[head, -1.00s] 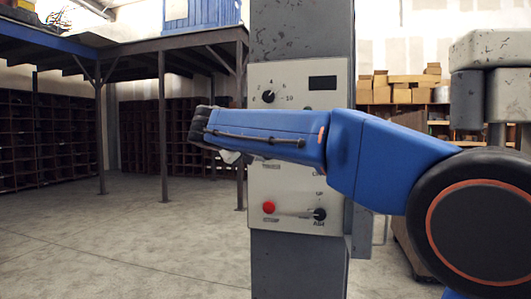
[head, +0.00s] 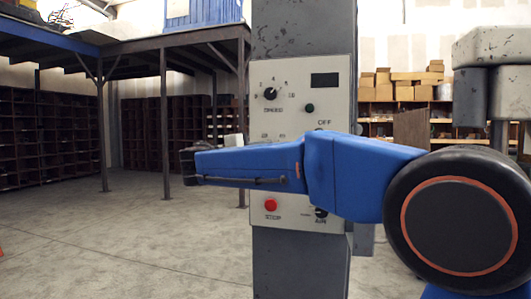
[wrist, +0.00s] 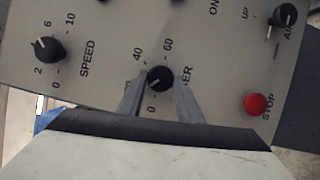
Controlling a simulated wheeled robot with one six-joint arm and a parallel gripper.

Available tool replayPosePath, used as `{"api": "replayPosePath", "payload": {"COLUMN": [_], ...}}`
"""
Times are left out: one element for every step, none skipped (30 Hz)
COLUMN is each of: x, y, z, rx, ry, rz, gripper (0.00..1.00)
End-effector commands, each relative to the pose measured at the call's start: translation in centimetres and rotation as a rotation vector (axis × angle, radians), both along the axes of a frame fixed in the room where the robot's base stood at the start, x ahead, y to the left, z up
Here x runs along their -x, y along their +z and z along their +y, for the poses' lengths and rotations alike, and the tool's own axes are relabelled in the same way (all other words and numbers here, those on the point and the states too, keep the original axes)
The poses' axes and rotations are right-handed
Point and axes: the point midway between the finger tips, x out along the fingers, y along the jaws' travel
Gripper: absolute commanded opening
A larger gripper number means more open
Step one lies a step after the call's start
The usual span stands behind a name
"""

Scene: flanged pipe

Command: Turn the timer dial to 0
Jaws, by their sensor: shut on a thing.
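In the wrist view the timer dial (wrist: 160,78) is a small round black knob on the pale panel. The numbers 0, 40 and 60 show around it, and its label is partly covered, with "ER" visible. My gripper (wrist: 162,84) is shut on the dial, one grey finger on each side. A light mark on the knob seems to point to the lower left, on the side of the 0; its exact angle is hard to read. The left finger hides part of the scale. In the head view my blue arm covers the dial.
The panel (head: 340,80) is on a grey column. It also bears the speed dial (wrist: 48,49), a red stop button (wrist: 255,104) and a black air switch (wrist: 285,15), all apart from my fingers. Open floor lies left of the column.

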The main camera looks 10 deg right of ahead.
Motion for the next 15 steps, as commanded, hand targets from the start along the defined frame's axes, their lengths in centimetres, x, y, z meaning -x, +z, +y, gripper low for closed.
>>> {"api": "replayPosePath", "payload": {"x": [0.00, -0.01, 0.00, 0.00, 0.00, 0.01, 0.01, 0.01, 0.02, 0.03, 0.04, 0.06, 0.07, 0.09, 0.11], "y": [-0.20, -0.23, -0.25, -0.32, -0.35, -0.41, -0.41, -0.47, -0.53, -0.54, -0.56, -0.60, -0.64, -0.66, -0.64], "z": [0.03, 0.02, 0.01, -0.01, -0.01, -0.03, -0.03, -0.04, -0.06, -0.06, -0.08, -0.10, -0.12, -0.13, -0.15], "rx": [0.038, 0.062, 0.096, 0.120, 0.146, 0.178, 0.203, 0.228, 0.261, 0.285, 0.306, 0.338, 0.360, 0.382, 0.410], "ry": [0.001, 0.001, 0.001, 0.001, 0.001, 0.001, 0.001, 0.001, 0.001, 0.001, 0.001, 0.001, 0.001, 0.001, 0.001], "rz": [0.023, 0.036, 0.056, 0.070, 0.083, 0.104, 0.117, 0.131, 0.150, 0.163, 0.176, 0.194, 0.206, 0.219, 0.234], "gripper": [0.10, 0.10, 0.10, 0.10, 0.10, 0.10, 0.10, 0.10, 0.10, 0.10, 0.10, 0.10, 0.10, 0.10, 0.10]}}
